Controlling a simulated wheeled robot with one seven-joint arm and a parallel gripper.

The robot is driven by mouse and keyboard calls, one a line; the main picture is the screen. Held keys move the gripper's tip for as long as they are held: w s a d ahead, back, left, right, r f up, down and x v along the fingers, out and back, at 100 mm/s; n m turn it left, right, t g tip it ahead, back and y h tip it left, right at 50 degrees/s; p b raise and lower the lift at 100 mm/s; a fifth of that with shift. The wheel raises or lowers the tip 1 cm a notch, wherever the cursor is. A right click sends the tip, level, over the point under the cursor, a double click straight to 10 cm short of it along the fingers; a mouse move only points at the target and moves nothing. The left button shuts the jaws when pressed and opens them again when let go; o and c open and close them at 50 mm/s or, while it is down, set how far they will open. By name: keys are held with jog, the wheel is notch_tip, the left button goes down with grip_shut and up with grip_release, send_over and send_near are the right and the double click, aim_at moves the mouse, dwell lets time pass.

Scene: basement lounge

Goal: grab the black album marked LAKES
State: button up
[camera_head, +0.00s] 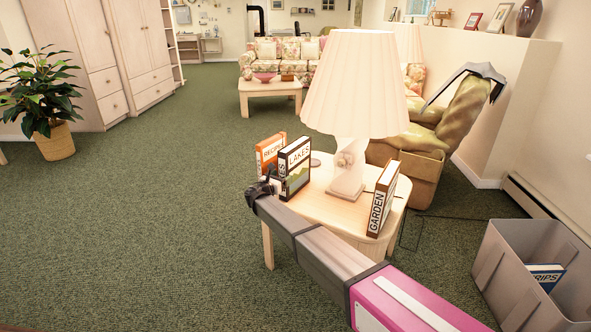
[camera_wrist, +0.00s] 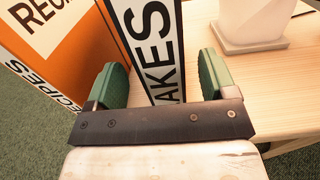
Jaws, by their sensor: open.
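The black album marked LAKES (camera_head: 295,167) stands upright on the small wooden side table (camera_head: 326,208), left of the lamp. In the wrist view its white spine label, reading "AKES" (camera_wrist: 151,45), rises between my two green fingers. My gripper (camera_wrist: 158,82) is open, with one finger on each side of the album's spine. A gap shows between the album and the right finger; the left finger lies close to the album's left side. In the head view my gripper (camera_head: 262,188) is dark and reaches the table's left edge, partly covering the album's lower part.
An orange RECIPES album (camera_head: 268,150) stands close on the left of LAKES; it also fills the wrist view's left (camera_wrist: 60,50). A lamp (camera_head: 347,175) and a GARDEN album (camera_head: 382,200) stand to the right. A grey bin (camera_head: 510,280) holds a blue album (camera_head: 546,275).

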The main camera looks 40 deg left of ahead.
aim_at(295, 168)
jog(key=w, duration=0.4)
jog(key=shift+w+a, duration=0.3)
jog(key=shift+a, duration=0.1)
jog(key=c, duration=1.2)
jog(key=shift+c, duration=0.2)
jog(key=shift+r, duration=0.1)
